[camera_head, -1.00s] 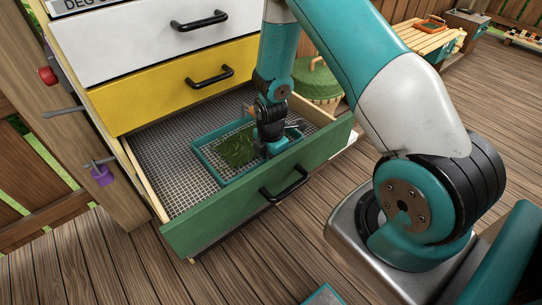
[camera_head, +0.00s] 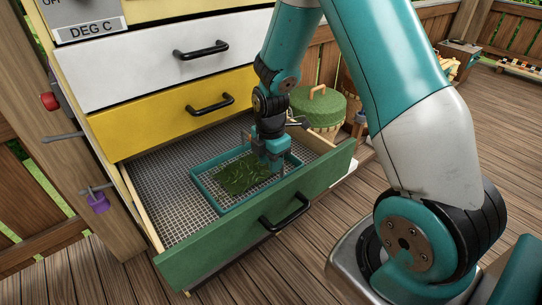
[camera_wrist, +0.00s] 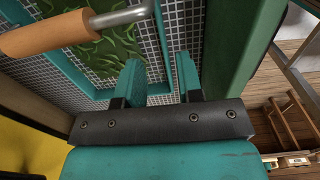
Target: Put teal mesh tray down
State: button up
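The teal mesh tray (camera_head: 232,206), with green leaves (camera_head: 243,176) in it, lies on the mesh floor of the open green drawer (camera_head: 248,220). My gripper (camera_head: 275,165) is over the tray's right end, pointing down. In the wrist view, the two teal fingers of my gripper (camera_wrist: 159,68) stand apart with mesh visible between them. The tray's rim (camera_wrist: 163,35) shows there just beyond the fingertips, and the leaves (camera_wrist: 108,50) lie to its left. I cannot tell whether a finger touches the rim.
A white drawer front (camera_head: 150,58) and a yellow one (camera_head: 160,115) sit shut above. A wooden-handled metal rod (camera_wrist: 50,35) crosses the wrist view's upper left. A green-lidded basket (camera_head: 318,105) stands behind the drawer. The deck in front is clear.

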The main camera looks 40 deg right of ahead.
jog(key=s+a+r+m+y, duration=0.1)
jog(key=s+a+r+m, duration=0.25)
jog(key=a+r, duration=0.4)
jog(key=s+a+r+m+y, duration=0.1)
jog(key=s+a+r+m, duration=0.25)
jog(key=a+r, duration=0.35)
jog(key=s+a+r+m+y, duration=0.1)
jog(key=s+a+r+m, duration=0.1)
jog(key=s, duration=0.4)
jog(key=s+a+r+m+y, duration=0.1)
jog(key=s+a+r+m, duration=0.1)
jog(key=s+r, duration=0.3)
jog(key=s, duration=0.2)
jog(key=shift+s+a, duration=0.3)
jog(key=shift+a, duration=0.1)
